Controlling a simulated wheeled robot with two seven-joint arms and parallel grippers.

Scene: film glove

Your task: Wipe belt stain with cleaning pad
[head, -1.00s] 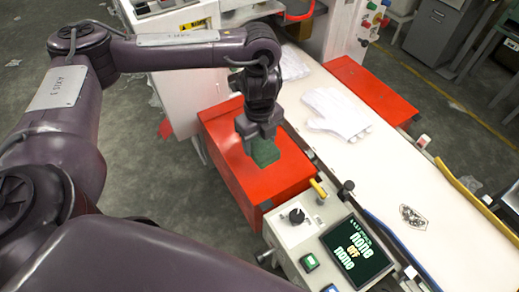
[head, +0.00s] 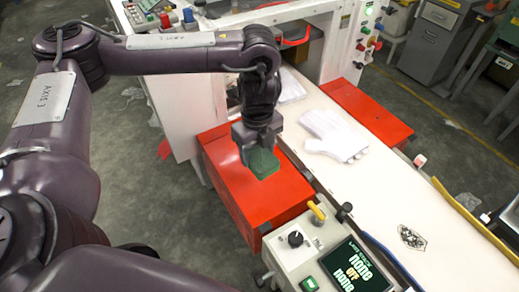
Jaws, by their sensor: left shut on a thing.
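My left gripper (head: 258,143) is shut on a green cleaning pad (head: 263,163). It holds the pad over the red box (head: 225,178) beside the belt; whether the pad touches the box top I cannot tell. The white conveyor belt (head: 376,186) runs from the machine at the back to the lower right. My right gripper is not in view.
White gloves (head: 335,135) lie on the belt farther back. A control panel with a screen (head: 352,270) and a yellow lever (head: 316,213) stands at the belt's near side. A yellow rail (head: 470,218) edges the far side. Another red box (head: 362,108) stands behind.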

